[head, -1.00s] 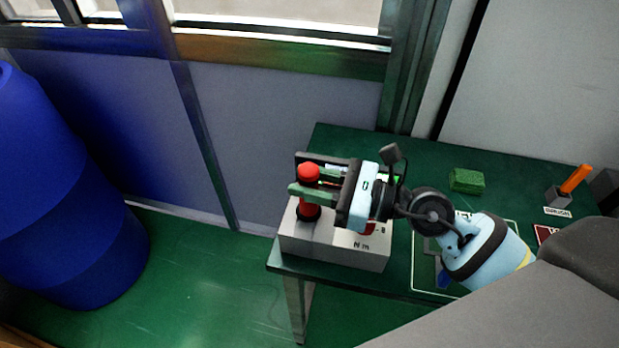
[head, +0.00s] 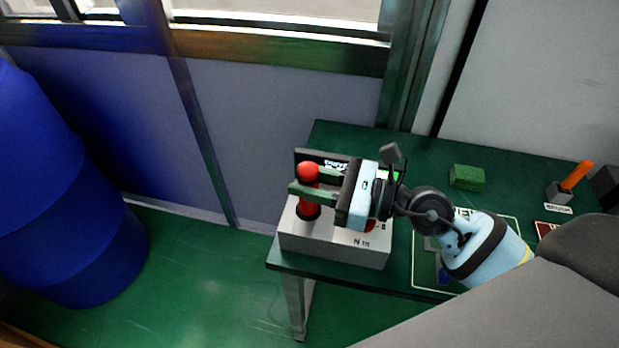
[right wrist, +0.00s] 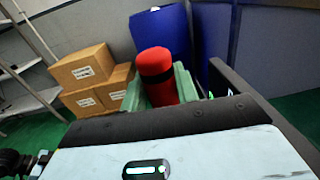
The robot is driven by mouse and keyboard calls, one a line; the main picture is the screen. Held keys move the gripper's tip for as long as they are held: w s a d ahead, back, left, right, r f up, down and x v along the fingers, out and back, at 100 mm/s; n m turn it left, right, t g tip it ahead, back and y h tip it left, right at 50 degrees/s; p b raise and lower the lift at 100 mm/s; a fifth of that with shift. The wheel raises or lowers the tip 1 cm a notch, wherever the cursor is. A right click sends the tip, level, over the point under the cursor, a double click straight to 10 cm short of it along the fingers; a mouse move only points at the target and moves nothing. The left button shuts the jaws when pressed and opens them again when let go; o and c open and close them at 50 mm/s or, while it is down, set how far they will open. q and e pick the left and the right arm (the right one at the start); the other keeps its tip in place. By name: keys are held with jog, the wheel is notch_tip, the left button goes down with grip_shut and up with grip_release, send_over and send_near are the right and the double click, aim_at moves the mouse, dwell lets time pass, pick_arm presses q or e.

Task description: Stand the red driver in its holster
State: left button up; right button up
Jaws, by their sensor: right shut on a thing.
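The red driver (head: 308,171) stands upright at the left end of a grey box marked "N m" (head: 335,245). Its lower end is at a dark round fitting on the box top; I cannot tell whether it sits in it. My right gripper (head: 307,186) comes from the right, its green fingers shut around the red handle. The right wrist view shows the red handle (right wrist: 157,75) between the two fingers. I cannot make out the driver's holster for certain. My left gripper is not in view.
The green table (head: 400,150) also carries a green block (head: 467,177) and an orange-handled tool (head: 577,175) in a grey holder at the right. A dark display panel stands behind the driver. A blue barrel (head: 60,190) stands on the floor at left. Cardboard boxes (right wrist: 84,67) show in the wrist view.

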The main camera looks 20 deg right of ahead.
jog(key=o, duration=1.2)
jog(key=shift+s+d+f+b, duration=0.2)
jog(key=shift+s+d+b, duration=0.1)
jog(key=shift+s+d, duration=0.15)
jog(key=shift+s+d+f+b, duration=0.25)
jog(key=shift+s+d, duration=0.1)
jog(key=shift+d, duration=0.2)
jog(key=b+v, duration=0.1)
jog(key=v, duration=0.3)
jog(key=shift+r+b, duration=0.2)
jog(key=shift+b, duration=0.15)
jog(key=shift+s+d+r, duration=0.1)
jog(key=shift+s+d, duration=0.2)
jog(key=shift+d, duration=0.05)
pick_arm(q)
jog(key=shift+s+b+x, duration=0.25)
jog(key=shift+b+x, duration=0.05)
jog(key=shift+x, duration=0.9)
pick_arm(e)
jog(key=shift+s+d+r, duration=0.15)
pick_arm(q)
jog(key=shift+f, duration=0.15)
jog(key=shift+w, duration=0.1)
